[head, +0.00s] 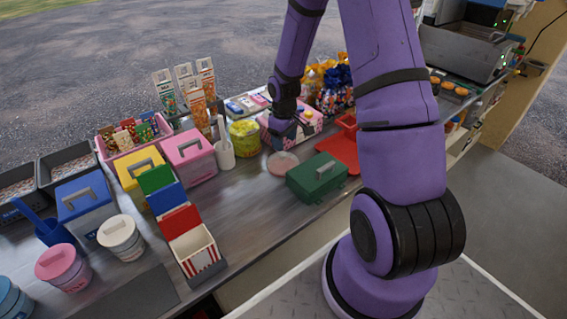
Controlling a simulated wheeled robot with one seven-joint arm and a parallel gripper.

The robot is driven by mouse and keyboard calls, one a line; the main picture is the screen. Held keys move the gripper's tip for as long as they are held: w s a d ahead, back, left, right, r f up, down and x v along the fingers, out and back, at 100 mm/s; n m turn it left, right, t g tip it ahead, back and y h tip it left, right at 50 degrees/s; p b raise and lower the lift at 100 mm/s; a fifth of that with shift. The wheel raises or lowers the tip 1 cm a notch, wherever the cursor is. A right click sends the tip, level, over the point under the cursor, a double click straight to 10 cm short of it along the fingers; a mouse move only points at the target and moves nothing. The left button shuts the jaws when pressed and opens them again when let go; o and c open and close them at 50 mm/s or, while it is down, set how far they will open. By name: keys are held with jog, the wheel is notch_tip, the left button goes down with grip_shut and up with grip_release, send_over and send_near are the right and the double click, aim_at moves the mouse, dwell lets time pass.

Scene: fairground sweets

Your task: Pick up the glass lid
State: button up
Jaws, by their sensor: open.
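A pale pinkish, round, flat thing (283,163) lies on the metal counter, left of and behind the dark green box. It may be the glass lid, but it is too small to be sure. My gripper (291,129) hangs at the far side of the counter, over or in front of a pink patterned box (311,121). It is behind the round thing and apart from it in the picture. The jaws are open, though the fingertips are small and hard to make out. I see nothing held between them.
The green box (317,178) and a red tray (340,150) stand to the right. A yellow tub (244,138) and a white cup (225,154) stand to the left. Coloured lidded boxes crowd the left. The counter's front middle (262,207) is clear.

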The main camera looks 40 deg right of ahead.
aim_at(283, 153)
jog(key=shift+w+a+f, duration=0.1)
jog(key=shift+f, duration=1.55)
jog(key=shift+w+a+f, duration=0.1)
jog(key=shift+f, duration=1.5)
jog(key=c, duration=1)
